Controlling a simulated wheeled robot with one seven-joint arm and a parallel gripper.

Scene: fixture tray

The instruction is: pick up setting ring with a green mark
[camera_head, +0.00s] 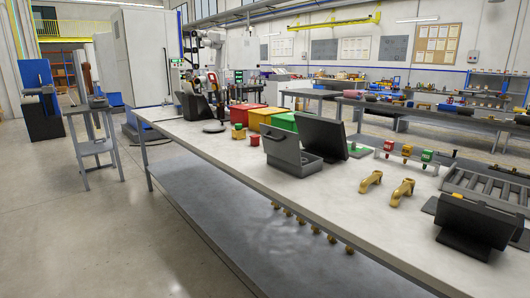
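A light rail or rack (405,160) on the right part of the long grey table carries small pieces with coloured marks: red (388,146), yellow (407,151) and green (427,156). The green-marked piece is at the right end and may be the setting ring, but it is too small to make out a ring shape. Another small piece with green on top (239,131) stands by the bins. My gripper is not in view.
The long table (330,200) holds red (243,113), yellow (265,115) and green (285,121) bins, a grey box with a dark panel (292,152), two brass fittings (402,192), a roller tray (487,187) and a dark tablet (476,222). Floor at left front is clear.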

